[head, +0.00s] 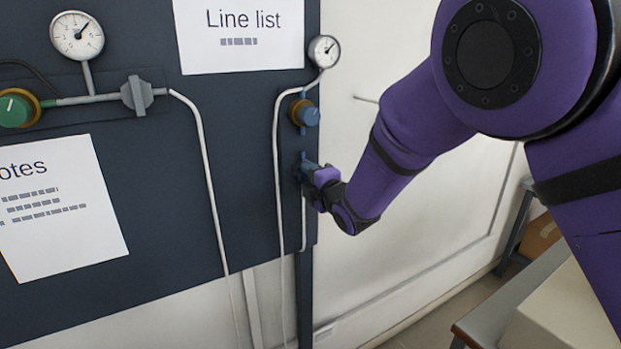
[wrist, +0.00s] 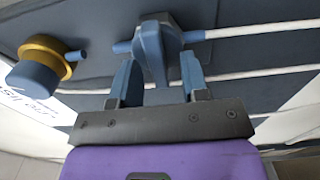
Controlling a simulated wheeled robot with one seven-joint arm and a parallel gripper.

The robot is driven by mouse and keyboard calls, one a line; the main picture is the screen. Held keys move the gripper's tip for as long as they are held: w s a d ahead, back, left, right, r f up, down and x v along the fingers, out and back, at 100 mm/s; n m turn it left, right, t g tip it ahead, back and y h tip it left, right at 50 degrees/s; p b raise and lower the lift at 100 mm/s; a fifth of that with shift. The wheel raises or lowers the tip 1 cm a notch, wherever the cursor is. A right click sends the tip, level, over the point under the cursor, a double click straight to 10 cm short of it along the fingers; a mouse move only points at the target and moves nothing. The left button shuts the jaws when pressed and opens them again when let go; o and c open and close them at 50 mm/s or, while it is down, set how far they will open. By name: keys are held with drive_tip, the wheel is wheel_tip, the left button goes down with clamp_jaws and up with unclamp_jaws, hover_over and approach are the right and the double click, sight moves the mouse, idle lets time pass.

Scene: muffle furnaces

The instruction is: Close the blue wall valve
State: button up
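The blue wall valve (wrist: 173,40) sits on a dark panel, in line with a thin pipe, at the top middle of the wrist view. Its blue handle (wrist: 154,58) sticks out towards my gripper. My gripper (wrist: 158,76) is open, with one finger on each side of the handle's near end. A gap shows between the handle and each finger. In the head view, my gripper (head: 315,180) is at the panel's right edge, largely hiding the valve (head: 303,163). I cannot tell from these views how far the handle is turned.
A blue knob with a brass ring (head: 306,114) and a gauge (head: 324,50) sit above the valve. A green knob (head: 14,109), a grey valve (head: 137,95) and another gauge (head: 77,35) are on the left. A bench (head: 515,295) stands at lower right.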

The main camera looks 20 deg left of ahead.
drive_tip(key=v, duration=1)
drive_tip(key=shift+s+d, duration=0.25)
drive_tip(key=shift+s, duration=0.05)
drive_tip(key=w+d+r+m+t+h, duration=0.1)
drive_tip(key=w+d+r+m+h, duration=0.2)
drive_tip(key=d, duration=0.4)
drive_tip(key=w+d+r+m+h, duration=0.1)
drive_tip(key=d+r+m+h, duration=0.1)
drive_tip(key=d+r+m, duration=0.3)
drive_tip(key=s+d+r+m+g+h, duration=0.15)
drive_tip(key=d+m, duration=0.25)
drive_tip(key=d, duration=0.5)
drive_tip(key=s+d+r+m+h, duration=0.2)
drive_tip(key=s+d+m+h, duration=0.1)
drive_tip(key=d, duration=0.5)
drive_tip(key=s+d+m+g+h, duration=0.2)
drive_tip(key=s+d+m, duration=0.4)
drive_tip(key=s, duration=0.7)
drive_tip(key=s+d+m+g+h, duration=0.2)
drive_tip(key=s+d+m+g, duration=0.2)
drive_tip(key=s+d+m, duration=0.3)
drive_tip(key=s+d, duration=0.4)
drive_tip(key=s, duration=0.2)
drive_tip(key=shift+s+d+r, duration=0.15)
drive_tip(key=shift+s+r, duration=0.15)
drive_tip(key=shift+r, duration=0.05)
